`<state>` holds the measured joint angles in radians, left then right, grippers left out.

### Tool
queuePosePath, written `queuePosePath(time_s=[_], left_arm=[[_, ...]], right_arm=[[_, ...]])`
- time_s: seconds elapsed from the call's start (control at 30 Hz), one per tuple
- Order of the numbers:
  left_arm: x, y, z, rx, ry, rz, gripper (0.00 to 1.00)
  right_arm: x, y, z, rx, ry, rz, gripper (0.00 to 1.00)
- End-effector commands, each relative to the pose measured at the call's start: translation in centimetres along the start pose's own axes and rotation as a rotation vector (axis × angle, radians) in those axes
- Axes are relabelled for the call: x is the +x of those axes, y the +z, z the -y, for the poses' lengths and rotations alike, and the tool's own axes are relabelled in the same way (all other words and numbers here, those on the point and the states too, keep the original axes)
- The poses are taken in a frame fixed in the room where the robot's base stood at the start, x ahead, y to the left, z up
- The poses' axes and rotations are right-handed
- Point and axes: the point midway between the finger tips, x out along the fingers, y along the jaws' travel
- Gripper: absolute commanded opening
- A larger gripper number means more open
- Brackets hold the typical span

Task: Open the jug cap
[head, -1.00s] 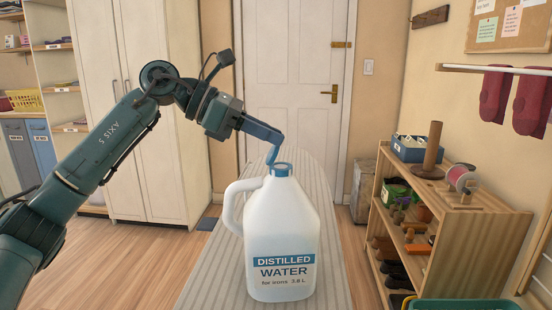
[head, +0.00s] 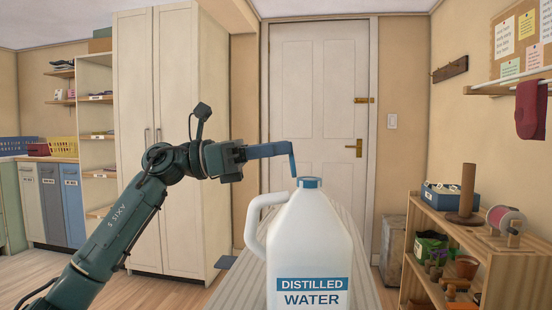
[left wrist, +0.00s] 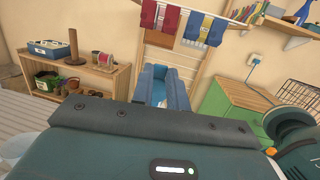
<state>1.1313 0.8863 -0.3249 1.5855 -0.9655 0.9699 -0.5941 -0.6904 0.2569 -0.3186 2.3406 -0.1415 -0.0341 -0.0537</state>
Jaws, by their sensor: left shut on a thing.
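A white translucent jug (head: 312,240) labelled "Distilled Water" stands upright on a striped surface, its handle to the left. Its blue cap (head: 309,183) sits on the neck. My left gripper (head: 293,174) comes in from the left, its blue fingers bent down to the cap's left edge. It is shut on the cap, though the fingers hide the contact. In the left wrist view, the blue fingers (left wrist: 156,88) reach forward with a lighter blue patch between them. The jug's base is below the head view. My right gripper is not seen.
The striped surface (head: 357,260) runs back toward a white door (head: 318,100). A wooden shelf (head: 470,245) with a spool and pots stands at the right. A tall white cabinet (head: 165,130) stands behind my left arm. The air above the jug is clear.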

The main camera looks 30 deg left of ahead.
Motion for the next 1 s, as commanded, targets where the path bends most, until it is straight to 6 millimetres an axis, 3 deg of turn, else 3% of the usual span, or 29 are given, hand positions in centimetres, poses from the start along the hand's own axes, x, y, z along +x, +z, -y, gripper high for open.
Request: queuePosePath(time_s=[0.43,0.47,0.7,1.0], left_arm=[[-0.04,0.15,0.03,0.001,0.000,0.011,0.00],[-0.03,0.15,0.03,0.001,0.000,0.011,0.18],[-0.02,0.06,0.02,0.000,-0.001,0.009,0.38],[-0.31,-0.02,-0.02,-0.001,0.000,0.008,0.38]], right_arm=[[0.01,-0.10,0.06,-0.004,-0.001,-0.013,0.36],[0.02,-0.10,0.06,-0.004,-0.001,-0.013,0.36],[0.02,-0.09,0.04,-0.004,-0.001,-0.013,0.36],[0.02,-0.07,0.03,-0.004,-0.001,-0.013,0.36]])
